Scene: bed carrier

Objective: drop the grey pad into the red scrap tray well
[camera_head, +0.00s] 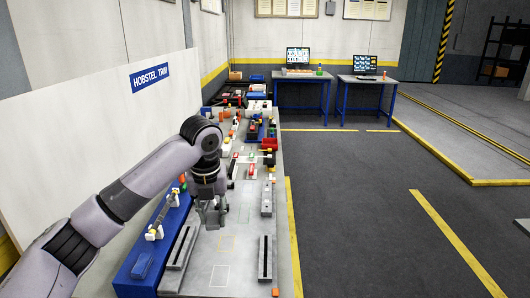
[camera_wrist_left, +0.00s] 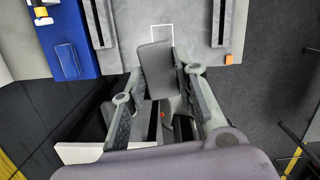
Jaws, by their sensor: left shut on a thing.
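My left gripper (camera_head: 211,218) hangs over the left part of the long grey workbench, fingers pointing down. In the left wrist view the gripper (camera_wrist_left: 158,88) is shut on the grey pad (camera_wrist_left: 156,62), a flat dark-grey block between its two fingers. The pad is hard to make out in the head view, where the gripper is small. A red tray-like thing (camera_head: 268,145) stands farther along the bench at its right side; I cannot tell whether it is the scrap tray. My right gripper is not in view.
A blue rail (camera_head: 141,263) with small fittings runs along the bench's left side. Slotted grey bars (camera_head: 265,258) lie on the near bench, with a white outlined rectangle (camera_head: 219,276) between them. An orange cube (camera_head: 275,292) sits at the near corner. Many small parts crowd the far bench.

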